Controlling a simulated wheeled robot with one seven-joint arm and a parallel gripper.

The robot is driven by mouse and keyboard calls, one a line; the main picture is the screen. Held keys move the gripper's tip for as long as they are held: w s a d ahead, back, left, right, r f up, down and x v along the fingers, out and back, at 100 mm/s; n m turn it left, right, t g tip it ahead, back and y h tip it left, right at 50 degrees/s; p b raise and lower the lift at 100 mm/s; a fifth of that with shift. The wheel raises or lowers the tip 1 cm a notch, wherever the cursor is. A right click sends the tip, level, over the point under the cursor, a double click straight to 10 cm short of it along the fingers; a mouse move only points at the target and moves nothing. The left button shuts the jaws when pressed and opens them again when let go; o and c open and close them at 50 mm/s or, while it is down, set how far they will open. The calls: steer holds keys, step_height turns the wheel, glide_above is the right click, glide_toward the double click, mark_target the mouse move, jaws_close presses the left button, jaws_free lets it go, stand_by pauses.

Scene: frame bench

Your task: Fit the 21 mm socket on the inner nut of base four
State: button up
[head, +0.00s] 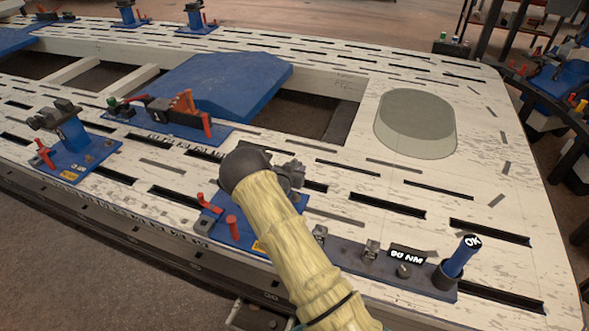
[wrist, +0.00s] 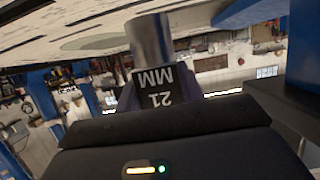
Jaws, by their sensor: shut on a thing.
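My gripper (wrist: 157,98) is shut on the 21 mm socket (wrist: 151,42), a bright metal cylinder above a black block marked 21 MM. In the head view my gripper (head: 290,174) is mostly hidden behind my pale-sleeved arm, and the socket cannot be made out. It is over a blue base plate (head: 232,226) with red clamp handles. My arm covers much of that plate and any nut on it. I cannot read which base is number four. In the wrist view a blue part (wrist: 245,12) is near the socket at upper right; no nut is clearly visible.
A dark tool strip (head: 340,254) lies front right with small metal pieces, a 60 or 90 NM label and a blue handle marked OK (head: 461,256). Another blue clamp base (head: 75,160) stands left. Behind are a blue panel (head: 205,85) and open frame gaps.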

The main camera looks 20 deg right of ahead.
steer(key=b, duration=0.4)
glide_above(295, 194)
steer(key=shift+w+f, duration=0.1)
steer(key=shift+f, duration=2.75)
steer(key=shift+f+b, duration=1.35)
steer(key=shift+f, duration=0.6)
steer(key=o, duration=1.2)
steer(key=p+v, duration=0.4)
steer(key=v, duration=1.3)
steer(key=shift+a+r, duration=0.1)
steer(key=shift+a, duration=0.1)
